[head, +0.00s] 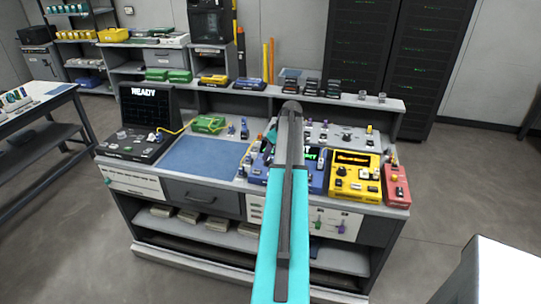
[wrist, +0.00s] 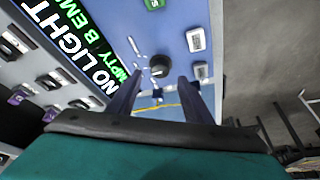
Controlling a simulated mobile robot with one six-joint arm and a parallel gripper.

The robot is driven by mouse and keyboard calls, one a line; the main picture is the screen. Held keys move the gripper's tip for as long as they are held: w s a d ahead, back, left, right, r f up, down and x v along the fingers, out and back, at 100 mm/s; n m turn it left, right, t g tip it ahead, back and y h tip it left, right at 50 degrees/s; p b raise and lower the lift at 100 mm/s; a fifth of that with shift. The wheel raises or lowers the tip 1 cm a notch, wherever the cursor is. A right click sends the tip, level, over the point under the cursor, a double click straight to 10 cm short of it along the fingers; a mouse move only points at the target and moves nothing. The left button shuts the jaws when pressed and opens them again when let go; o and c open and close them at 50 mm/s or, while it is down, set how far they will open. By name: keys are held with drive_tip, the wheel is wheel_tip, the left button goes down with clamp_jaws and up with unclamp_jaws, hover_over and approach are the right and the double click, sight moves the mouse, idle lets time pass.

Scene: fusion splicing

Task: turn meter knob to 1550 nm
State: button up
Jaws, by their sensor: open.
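The meter is a blue box (head: 318,182) on the bench, partly hidden behind my arm in the head view. In the wrist view its blue face (wrist: 182,15) fills the middle, with a display (wrist: 72,45) reading "NO LIGHT". A round black knob (wrist: 159,66) sits on that face, with small white marks beside it. My gripper (wrist: 157,84) is open, its two dark fingers on either side of the knob in the picture. I cannot tell whether the fingertips reach around it or touch it. The pointer's setting is too small to read.
A yellow device (head: 355,190) and a red device (head: 396,186) stand right of the meter. A blue mat (head: 200,158) and a splicer (head: 135,142) with a "READY" screen are at left. White buttons (wrist: 195,40) lie near the knob.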

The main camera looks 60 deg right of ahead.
sight(269, 161)
drive_tip(key=shift+p+x, duration=0.45)
drive_tip(key=shift+x, duration=1.45)
